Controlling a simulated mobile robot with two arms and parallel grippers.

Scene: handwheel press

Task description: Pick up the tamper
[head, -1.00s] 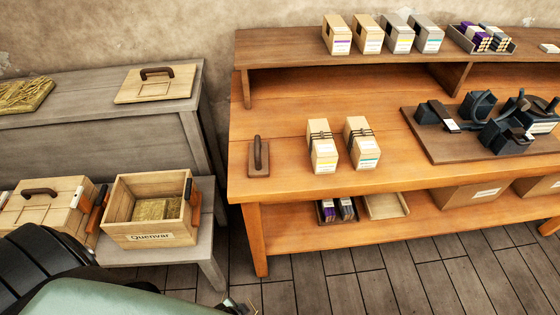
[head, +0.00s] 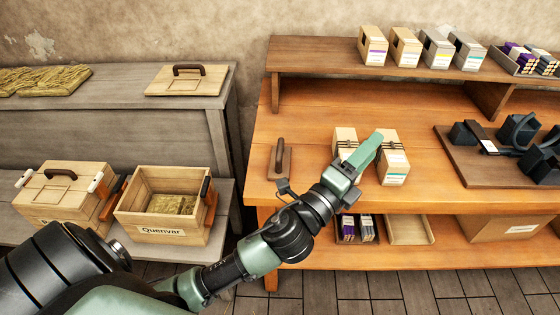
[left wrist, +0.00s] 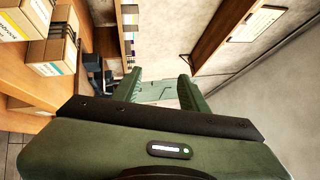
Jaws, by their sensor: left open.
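The tamper appears to be the small wooden plate with an upright dark handle (head: 280,158) at the left front of the orange bench in the head view. I cannot pick it out in the left wrist view. My left gripper (head: 368,150) is open, its green fingers raised in front of the bench to the right of the tamper, apart from it. In the left wrist view the two fingers (left wrist: 158,82) are spread with nothing held between them. My right gripper is not in view.
Two cord-tied cartons (head: 393,165) stand on the orange bench, partly behind my left gripper. A dark wood board (head: 480,170) with black metal parts lies to the right. An open crate marked Quenvar (head: 160,232) and a lidded box (head: 65,195) stand at left.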

